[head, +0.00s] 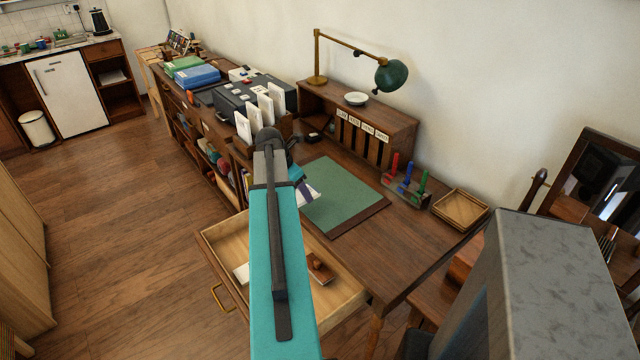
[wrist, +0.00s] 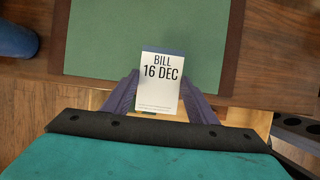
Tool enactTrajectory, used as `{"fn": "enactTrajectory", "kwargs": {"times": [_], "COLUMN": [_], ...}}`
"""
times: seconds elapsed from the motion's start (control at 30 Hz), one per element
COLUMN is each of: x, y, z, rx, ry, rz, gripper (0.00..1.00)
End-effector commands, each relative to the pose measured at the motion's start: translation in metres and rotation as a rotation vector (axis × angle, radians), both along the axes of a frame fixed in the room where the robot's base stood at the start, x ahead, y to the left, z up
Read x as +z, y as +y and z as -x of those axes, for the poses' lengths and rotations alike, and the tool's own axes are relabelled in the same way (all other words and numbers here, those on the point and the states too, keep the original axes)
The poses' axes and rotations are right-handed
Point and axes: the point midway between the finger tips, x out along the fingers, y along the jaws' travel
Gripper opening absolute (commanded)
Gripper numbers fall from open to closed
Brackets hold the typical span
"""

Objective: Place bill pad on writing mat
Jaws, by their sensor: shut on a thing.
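The bill pad (wrist: 160,85) is a white pad with a blue top edge, printed "BILL 16 DEC". My gripper (wrist: 160,90) is shut on it, with a purple finger on each side. In the wrist view the pad overlaps the near edge of the green writing mat (wrist: 110,40); I cannot tell its height above it. In the head view the mat (head: 348,198) lies on the desk with dark wooden side strips and its green surface looks bare. My gripper (head: 303,188) is over the mat's left side there, mostly hidden behind my arm, with a white part of the pad (head: 312,194) showing.
An open drawer (head: 345,300) below the desk's front edge holds a white item and a brown block (head: 319,268). A stand with coloured stamps (head: 407,183) and a wooden tray (head: 461,207) are right of the mat. White cards (head: 262,108) stand in an organiser to the left.

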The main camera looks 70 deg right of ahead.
Motion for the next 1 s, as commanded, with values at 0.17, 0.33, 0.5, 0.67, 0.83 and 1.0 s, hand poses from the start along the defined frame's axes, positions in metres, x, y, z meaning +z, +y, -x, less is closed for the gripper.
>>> {"fn": "enactTrajectory", "kwargs": {"times": [0.17, 0.33, 0.5, 0.67, 0.83, 1.0], "x": [0.000, -0.001, -0.004, -0.005, -0.007, -0.008], "y": [-0.016, -0.036, -0.055, -0.072, -0.091, -0.110], "z": [-0.002, -0.003, -0.004, -0.006, -0.007, -0.008], "rx": [0.000, -0.001, -0.002, -0.001, -0.001, -0.002], "ry": [0.001, 0.000, -0.001, 0.000, 0.000, -0.001], "rz": [-0.001, 0.000, 0.000, -0.001, 0.000, 0.000], "gripper": [0.30, 0.30, 0.30, 0.30, 0.30, 0.30]}}
